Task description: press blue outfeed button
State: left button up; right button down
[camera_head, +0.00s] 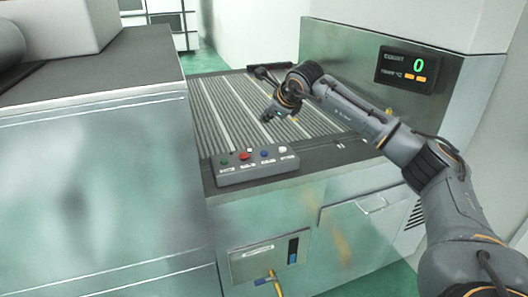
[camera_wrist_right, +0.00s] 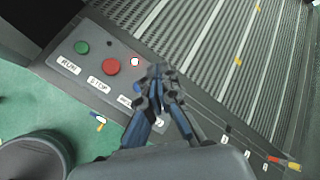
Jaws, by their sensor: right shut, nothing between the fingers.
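A grey button box (camera_head: 257,173) sits on the front edge of the conveyor in the head view, with a blue button (camera_head: 265,155) between a red button (camera_head: 245,155) and a white button (camera_head: 283,149). My right gripper (camera_head: 267,117) is above the ribbed conveyor, behind the box in the picture. In the right wrist view my right gripper (camera_wrist_right: 156,75) is shut and empty. Whether the fingers touch anything cannot be told. My left gripper is not in view.
A green button (camera_head: 224,161) is at the box's left end. The ribbed conveyor (camera_head: 215,110) runs back from the box. A machine housing with a display showing 0 (camera_head: 408,70) stands at the right, and a large metal cabinet (camera_head: 95,190) at the left.

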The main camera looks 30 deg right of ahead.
aim_at(265, 153)
jog(key=f, duration=0.1)
jog(key=f+b, duration=0.2)
jog(key=f, duration=0.1)
jog(key=shift+w, duration=0.25)
notch_tip(265, 153, down, 5)
jog(key=b, duration=0.3)
jog(key=shift+w+r, duration=0.1)
jog(key=shift+f+b, duration=0.25)
jog(key=shift+b, duration=0.2)
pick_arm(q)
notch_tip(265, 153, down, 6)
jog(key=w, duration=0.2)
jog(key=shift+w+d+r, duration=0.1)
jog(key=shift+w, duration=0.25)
pick_arm(e)
jog(key=shift+f, duration=0.1)
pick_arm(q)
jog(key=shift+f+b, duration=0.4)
pick_arm(e)
jog(key=shift+f, duration=0.25)
